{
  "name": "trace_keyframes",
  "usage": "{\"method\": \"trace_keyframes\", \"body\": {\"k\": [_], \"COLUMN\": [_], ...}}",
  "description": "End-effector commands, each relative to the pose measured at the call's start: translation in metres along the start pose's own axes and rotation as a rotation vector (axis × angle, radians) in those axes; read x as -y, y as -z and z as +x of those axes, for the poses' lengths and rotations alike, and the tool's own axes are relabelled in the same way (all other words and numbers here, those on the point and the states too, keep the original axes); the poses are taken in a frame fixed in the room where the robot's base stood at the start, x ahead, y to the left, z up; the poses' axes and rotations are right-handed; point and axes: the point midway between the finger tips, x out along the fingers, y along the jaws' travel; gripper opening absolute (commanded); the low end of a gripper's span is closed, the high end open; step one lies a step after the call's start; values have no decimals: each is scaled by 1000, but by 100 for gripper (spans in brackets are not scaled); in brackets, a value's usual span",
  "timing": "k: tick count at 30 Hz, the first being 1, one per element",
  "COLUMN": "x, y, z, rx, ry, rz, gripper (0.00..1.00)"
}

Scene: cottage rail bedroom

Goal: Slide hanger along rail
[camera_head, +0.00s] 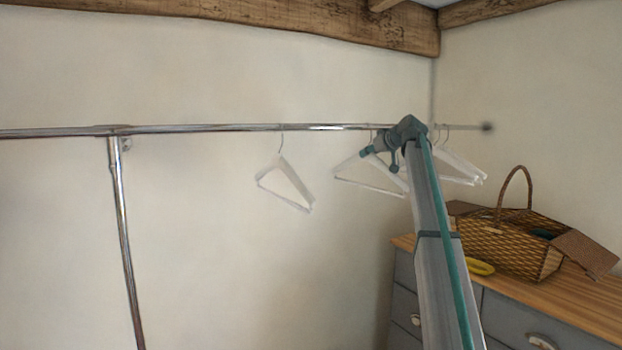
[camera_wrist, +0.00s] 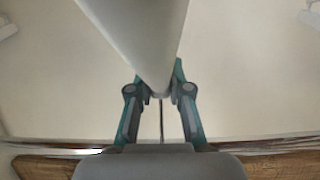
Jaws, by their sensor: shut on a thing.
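A chrome rail (camera_head: 235,128) runs along the wall. A white hanger (camera_head: 358,184) hangs from it at the middle right, and my gripper (camera_head: 367,152) is at its neck, just below the rail. In the wrist view my gripper's fingers (camera_wrist: 160,95) are closed on the neck of this hanger (camera_wrist: 135,35), with its thin hook wire (camera_wrist: 161,120) showing between them. Another white hanger (camera_head: 297,183) hangs apart to the left, turned at an angle. More white hangers (camera_head: 460,168) hang at the right, partly hidden by my arm.
A chrome post (camera_head: 122,230) carries the rail at the left. A grey dresser with a wooden top (camera_head: 585,310) stands at the lower right, bearing a wicker basket (camera_head: 510,245) and a yellow ring-like thing (camera_head: 481,267). The rail between the left hanger and the post is bare.

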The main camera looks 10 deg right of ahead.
Motion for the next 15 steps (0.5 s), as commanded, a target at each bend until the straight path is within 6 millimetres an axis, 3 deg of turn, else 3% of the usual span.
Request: {"method": "trace_keyframes", "body": {"k": [4,5,10,15], "x": [0,0,0,0], "y": [0,0,0,0], "z": [0,0,0,0], "rx": [0,0,0,0], "ry": [0,0,0,0], "rz": [0,0,0,0], "gripper": [0,20,48,48]}}
